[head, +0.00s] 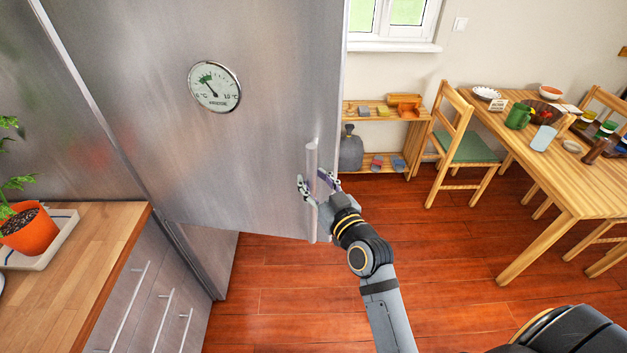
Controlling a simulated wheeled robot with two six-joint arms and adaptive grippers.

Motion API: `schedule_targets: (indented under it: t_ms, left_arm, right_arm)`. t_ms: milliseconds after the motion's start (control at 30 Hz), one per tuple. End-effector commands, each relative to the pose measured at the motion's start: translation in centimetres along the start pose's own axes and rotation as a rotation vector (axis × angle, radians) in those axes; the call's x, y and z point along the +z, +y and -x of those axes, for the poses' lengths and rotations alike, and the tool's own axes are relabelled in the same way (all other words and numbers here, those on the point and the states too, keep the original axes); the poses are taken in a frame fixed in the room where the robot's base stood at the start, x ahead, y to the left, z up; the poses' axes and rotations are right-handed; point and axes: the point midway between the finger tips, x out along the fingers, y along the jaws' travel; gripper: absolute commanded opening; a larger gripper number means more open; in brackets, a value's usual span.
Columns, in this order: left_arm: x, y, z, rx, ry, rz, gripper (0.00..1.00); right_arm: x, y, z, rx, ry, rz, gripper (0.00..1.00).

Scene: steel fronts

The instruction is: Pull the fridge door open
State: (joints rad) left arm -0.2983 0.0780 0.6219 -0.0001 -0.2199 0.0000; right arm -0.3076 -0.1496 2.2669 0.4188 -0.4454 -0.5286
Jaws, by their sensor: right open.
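The fridge door (240,150) is a large brushed-steel panel with a round dial thermometer (214,87) on it. Its lower right part stands out over the floor, so it looks swung out from the fridge; the inside is hidden. A vertical bar handle (312,160) runs near its right edge. My right gripper (314,186) is open at the lower half of the handle, with one finger on each side of the bar. I cannot tell whether the fingers touch it. My left gripper is not in view.
A wooden counter (90,245) with a potted plant (28,230) stands at left, above steel drawers (150,300). At right are a low shelf (375,118), a chair (470,148) and a laid table (560,195). The red wood floor (420,240) between is clear.

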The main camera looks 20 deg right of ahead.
Motion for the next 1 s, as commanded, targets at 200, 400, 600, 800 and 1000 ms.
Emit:
schedule_targets:
  t_ms: [200, 400, 600, 800, 1000]
  left_arm:
    - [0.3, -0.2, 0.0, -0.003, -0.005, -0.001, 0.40]
    - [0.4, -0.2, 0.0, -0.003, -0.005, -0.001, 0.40]
    - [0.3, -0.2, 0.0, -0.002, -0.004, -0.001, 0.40]
    - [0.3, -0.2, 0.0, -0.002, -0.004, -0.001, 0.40]
    - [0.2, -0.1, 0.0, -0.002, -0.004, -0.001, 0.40]
  right_arm:
    - [0.0, 0.0, 0.1, -0.001, 0.000, -0.001, 0.44]
    - [0.1, 0.0, 2.8, 0.000, -0.003, -0.002, 0.44]
    - [0.1, 0.0, 6.3, 0.000, -0.004, 0.001, 0.44]
    - [0.0, 0.1, 7.5, 0.001, 0.000, 0.000, 0.44]
    - [0.0, 0.1, 7.5, 0.001, 0.000, 0.000, 0.44]
